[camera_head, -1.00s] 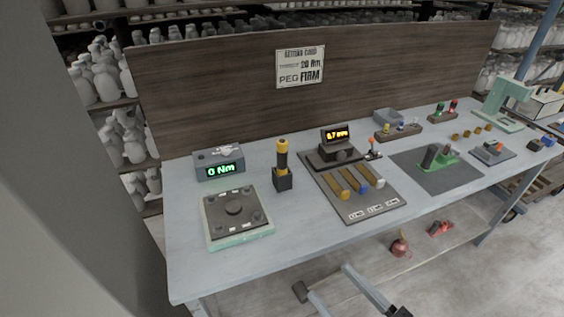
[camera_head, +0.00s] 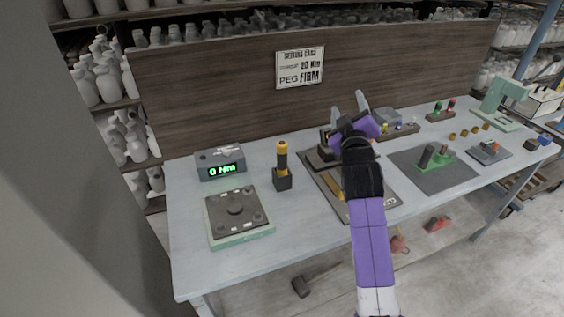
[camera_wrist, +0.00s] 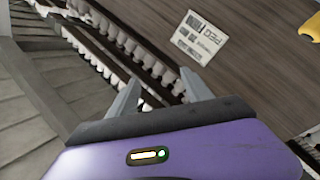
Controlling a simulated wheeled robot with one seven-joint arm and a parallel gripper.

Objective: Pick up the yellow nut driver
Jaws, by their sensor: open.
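The yellow nut driver (camera_head: 282,157) stands upright in a dark block holder (camera_head: 282,180) left of the middle of the bench. Its handle is yellow with a black band. My gripper (camera_head: 346,103) is raised above the bench, to the right of the nut driver and apart from it. Its fingers are open and empty and point up and away toward the back panel. In the wrist view my gripper (camera_wrist: 160,90) shows two spread grey fingers with nothing between them. A yellow piece (camera_wrist: 309,24) shows at the top right edge there; I cannot tell what it is.
A torque meter reading 0 Nm (camera_head: 220,163) and a green-edged fixture plate (camera_head: 238,232) are to the left. My arm partly hides a dark mat (camera_head: 386,191). A sign (camera_head: 300,67) is on the wooden back panel (camera_head: 210,95). A grey mat with green parts (camera_head: 437,178) lies right.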

